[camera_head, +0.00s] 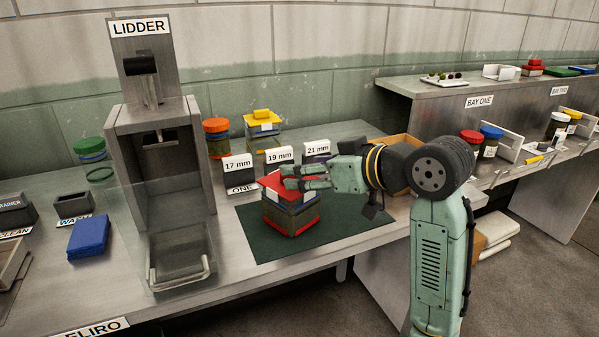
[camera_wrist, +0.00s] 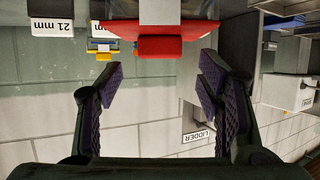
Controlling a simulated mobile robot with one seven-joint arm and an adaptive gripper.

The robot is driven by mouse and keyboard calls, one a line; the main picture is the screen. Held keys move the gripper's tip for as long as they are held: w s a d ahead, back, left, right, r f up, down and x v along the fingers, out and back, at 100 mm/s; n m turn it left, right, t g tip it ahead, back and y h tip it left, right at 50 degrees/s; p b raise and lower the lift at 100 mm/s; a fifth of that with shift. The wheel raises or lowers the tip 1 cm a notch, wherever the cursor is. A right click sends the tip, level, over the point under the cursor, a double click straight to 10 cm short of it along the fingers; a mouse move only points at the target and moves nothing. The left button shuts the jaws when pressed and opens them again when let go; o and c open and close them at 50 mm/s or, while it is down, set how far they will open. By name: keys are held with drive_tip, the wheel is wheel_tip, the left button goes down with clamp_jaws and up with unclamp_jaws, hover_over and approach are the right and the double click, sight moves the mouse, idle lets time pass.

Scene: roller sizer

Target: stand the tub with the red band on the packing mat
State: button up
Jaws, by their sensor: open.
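The tub with the red band (camera_head: 294,221) is squarish, with a red lid and a red band low on its side. It stands upright on the dark green packing mat (camera_head: 350,222), toward the mat's left part. My gripper (camera_head: 289,178) is at the height of the tub's lid, pointing left. In the wrist view, which looks upside down, the red lid (camera_wrist: 200,30) with its red knob (camera_wrist: 160,47) lies just beyond my open fingers (camera_wrist: 160,72). The fingers are apart with nothing between them. My fingers cover part of the lid in the head view.
The lidder (camera_head: 158,150) stands left of the mat. An open box (camera_head: 397,145) is behind my arm. The mat's right part is bare.

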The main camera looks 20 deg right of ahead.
drive_tip(key=b+v, duration=0.1)
drive_tip(key=v, duration=0.8)
drive_tip(key=shift+b, duration=0.35)
idle(0.8)
